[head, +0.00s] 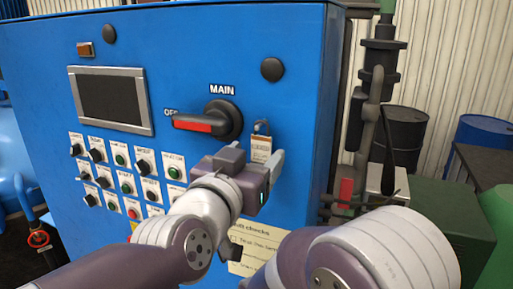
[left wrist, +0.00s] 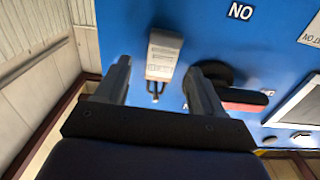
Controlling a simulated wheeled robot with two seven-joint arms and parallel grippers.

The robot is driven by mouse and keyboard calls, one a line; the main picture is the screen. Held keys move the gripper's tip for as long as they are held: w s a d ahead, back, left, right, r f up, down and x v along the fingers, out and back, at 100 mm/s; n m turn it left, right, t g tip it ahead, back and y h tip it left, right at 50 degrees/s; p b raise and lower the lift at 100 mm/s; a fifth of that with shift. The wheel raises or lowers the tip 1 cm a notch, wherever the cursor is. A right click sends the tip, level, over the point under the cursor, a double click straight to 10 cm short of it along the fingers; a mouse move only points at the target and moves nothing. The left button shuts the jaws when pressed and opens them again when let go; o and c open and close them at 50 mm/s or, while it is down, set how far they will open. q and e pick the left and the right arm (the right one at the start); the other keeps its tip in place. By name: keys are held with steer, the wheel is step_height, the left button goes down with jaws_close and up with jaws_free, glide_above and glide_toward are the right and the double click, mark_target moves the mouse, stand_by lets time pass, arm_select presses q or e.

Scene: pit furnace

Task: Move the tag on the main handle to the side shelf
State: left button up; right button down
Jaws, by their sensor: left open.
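The tag (head: 261,149) is a small pale label with printed lines. It hangs by a dark loop on the blue cabinet front, just right of the main handle (head: 204,124), a black knob with a red-faced bar pointing to OFF. In the left wrist view the tag (left wrist: 163,55) shows between the fingertips, with gaps on both sides. My left gripper (head: 257,160) is open at the tag; its fingers also show in the wrist view (left wrist: 160,82). My right gripper is out of view. I cannot make out the side shelf for certain.
The blue cabinet (head: 290,100) carries a dark screen (head: 112,100), several knobs and buttons, and a paper checklist (head: 252,250). Right of it stand pipes (head: 372,95), a grey box (head: 386,182), a green machine (head: 445,215) and drums (head: 403,135).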

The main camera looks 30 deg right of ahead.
arm_select(q)
steer(key=shift+x, duration=1.1)
steer(key=c, duration=1.1)
steer(key=shift+p, duration=0.3)
steer(key=shift+r+p, duration=0.35)
steer(key=shift+r, duration=0.1)
steer(key=shift+a, duration=0.1)
steer(key=shift+v, duration=2.95)
